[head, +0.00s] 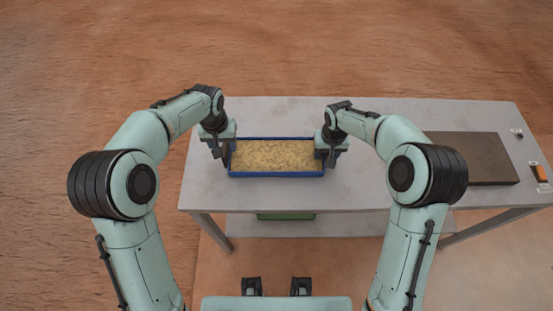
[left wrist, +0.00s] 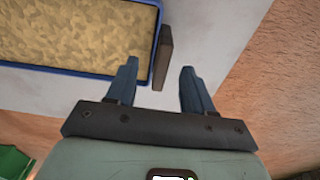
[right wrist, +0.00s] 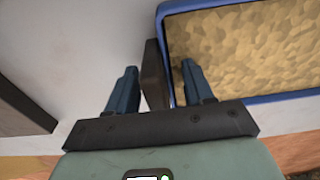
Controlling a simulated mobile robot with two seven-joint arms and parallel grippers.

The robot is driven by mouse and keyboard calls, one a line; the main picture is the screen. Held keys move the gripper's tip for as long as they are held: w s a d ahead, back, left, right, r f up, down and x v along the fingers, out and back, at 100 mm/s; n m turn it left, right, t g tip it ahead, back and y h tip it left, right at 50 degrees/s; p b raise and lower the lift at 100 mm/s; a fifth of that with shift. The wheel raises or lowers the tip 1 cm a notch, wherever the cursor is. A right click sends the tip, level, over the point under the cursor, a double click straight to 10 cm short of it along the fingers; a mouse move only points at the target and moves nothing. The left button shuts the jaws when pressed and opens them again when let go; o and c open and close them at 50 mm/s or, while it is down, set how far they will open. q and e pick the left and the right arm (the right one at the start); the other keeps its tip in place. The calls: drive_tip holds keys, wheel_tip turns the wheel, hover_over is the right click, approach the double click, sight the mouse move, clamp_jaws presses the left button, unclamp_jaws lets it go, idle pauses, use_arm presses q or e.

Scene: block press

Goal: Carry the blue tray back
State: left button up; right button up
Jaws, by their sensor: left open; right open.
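The blue tray (head: 276,174) lies on the grey table, filled with a tan, grainy material (head: 275,154). My left gripper (head: 222,158) is open at the tray's left end. In the left wrist view its fingers (left wrist: 157,85) stand on either side of a dark handle (left wrist: 164,50) on the tray's end. My right gripper (head: 325,160) is open at the tray's right end. In the right wrist view its fingers (right wrist: 160,85) stand on either side of the other dark handle (right wrist: 154,72). I cannot tell whether any finger touches a handle.
The grey table (head: 280,112) has free room behind the tray. A dark flat plate (head: 485,160) lies on its right part, with an orange item (head: 540,173) and a small dark item (head: 517,133) near the right edge. A green object (head: 286,216) sits on the lower shelf (head: 345,226).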

use_arm(q)
wheel_tip(320, 180, up, 5)
drive_tip(key=shift+s+r, duration=0.15)
drive_tip(key=shift+r, duration=0.2)
use_arm(e)
drive_tip(key=shift+r, duration=0.1)
drive_tip(key=r, duration=1.1)
drive_tip(key=shift+s+r, duration=0.4)
